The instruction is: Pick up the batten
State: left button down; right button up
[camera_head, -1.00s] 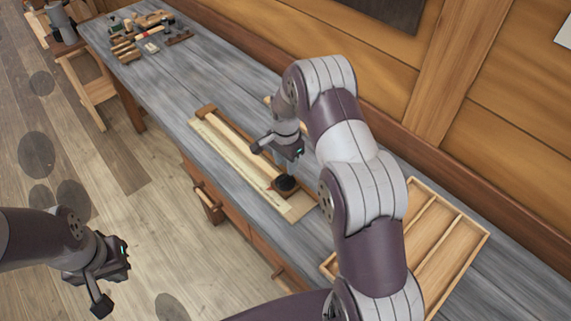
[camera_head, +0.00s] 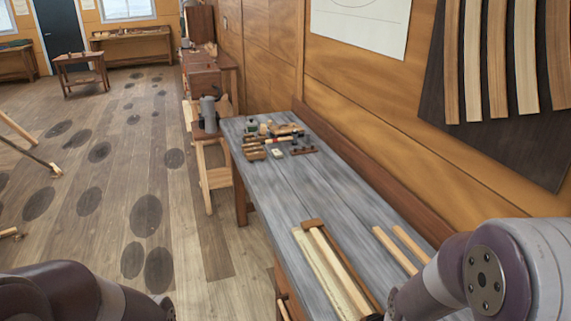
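Long pale wood strips lie side by side in a shallow wooden frame (camera_head: 314,223) on the grey bench, running down to the bottom edge of the view. I cannot tell which strip is the batten. Two more pale strips (camera_head: 396,250) lie to the right of the frame. My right arm comes in at the lower right; only a dark sliver, which seems to be part of its gripper, shows at the bottom edge beside the frame. Its fingertips are hidden. My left arm is at the lower left, its gripper below the picture.
The grey bench (camera_head: 285,185) is clear between the frame and a cluster of small tools and blocks (camera_head: 275,138) at its far end. Curved wood strips (camera_head: 498,60) hang on a dark wall panel. Open floor lies to the left, with other benches (camera_head: 130,42) far off.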

aim_at(358, 300)
jog(key=z, duration=1.15)
jog(key=i+j+z, duration=0.15)
jog(key=j+z, duration=0.25)
jog(key=i+j+z, duration=0.1)
jog(key=z, duration=0.25)
jog(key=j+z, duration=0.8)
jog(key=j, duration=0.6)
jog(key=k+j+z, duration=0.1)
jog(key=j, duration=0.45)
